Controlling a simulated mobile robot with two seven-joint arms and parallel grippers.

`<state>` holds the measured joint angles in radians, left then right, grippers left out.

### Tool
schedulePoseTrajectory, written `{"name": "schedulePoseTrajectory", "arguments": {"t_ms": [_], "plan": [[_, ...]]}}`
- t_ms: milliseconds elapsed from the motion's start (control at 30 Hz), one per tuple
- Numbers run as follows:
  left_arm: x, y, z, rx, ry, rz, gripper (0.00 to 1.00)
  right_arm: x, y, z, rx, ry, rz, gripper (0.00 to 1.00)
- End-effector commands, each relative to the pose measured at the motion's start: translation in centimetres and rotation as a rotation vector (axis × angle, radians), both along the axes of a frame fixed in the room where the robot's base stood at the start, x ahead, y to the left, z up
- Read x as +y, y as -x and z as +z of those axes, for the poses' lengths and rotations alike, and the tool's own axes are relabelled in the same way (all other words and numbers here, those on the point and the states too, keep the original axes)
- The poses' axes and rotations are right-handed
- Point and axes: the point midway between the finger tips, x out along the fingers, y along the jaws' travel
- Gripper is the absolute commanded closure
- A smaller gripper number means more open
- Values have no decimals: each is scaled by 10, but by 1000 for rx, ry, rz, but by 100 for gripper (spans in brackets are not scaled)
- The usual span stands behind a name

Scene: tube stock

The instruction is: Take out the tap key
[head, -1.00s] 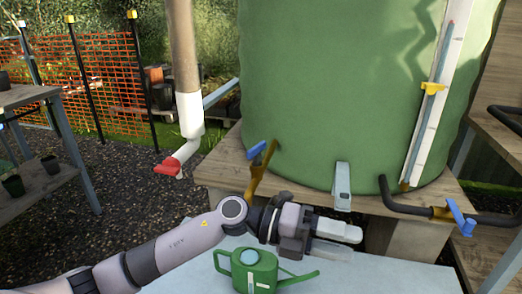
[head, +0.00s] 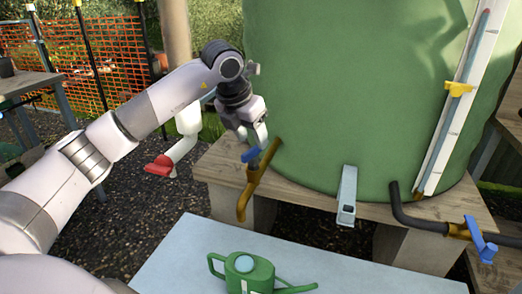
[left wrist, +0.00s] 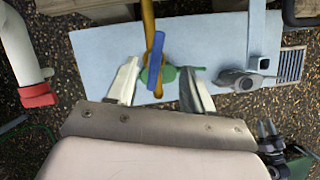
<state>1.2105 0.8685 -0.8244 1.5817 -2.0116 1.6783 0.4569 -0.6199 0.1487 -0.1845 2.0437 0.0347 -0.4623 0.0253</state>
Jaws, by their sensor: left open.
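The blue tap key (head: 251,154) sits on top of the brass tap (head: 247,190) at the foot of the green tank. My left gripper (head: 252,137) is just above the key, pointing down, and looks empty. In the left wrist view, the blue key (left wrist: 155,62) shows between the open white fingers of my left gripper (left wrist: 160,88), with room on both sides. Whether a finger touches it I cannot tell. My right gripper is not identifiable in these views.
The green tank (head: 340,90) stands on a wooden platform (head: 215,165). A grey bracket (head: 347,195) and another blue-handled tap (head: 480,240) are to the right. A green watering can (head: 248,272) stands on the pale blue surface (head: 180,262) below.

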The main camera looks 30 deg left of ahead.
Motion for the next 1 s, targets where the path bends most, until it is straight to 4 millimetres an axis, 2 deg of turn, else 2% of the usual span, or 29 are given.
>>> {"name": "schedulePoseTrajectory", "arguments": {"t_ms": [267,500,833,867,1000], "plan": [[2,-8,-28,3,-1,0,48,0,5,-8,11,0,0,57],[4,-18,-61,2,1,0,48,-1,11,-16,26,4,2,57],[4,-22,-68,0,1,-1,48,-2,10,-16,23,6,4,57],[4,-22,-68,0,1,-1,55,-1,9,-16,22,6,3,57],[4,-22,-68,0,1,-1,100,-1,7,-15,17,6,3,57]]}}
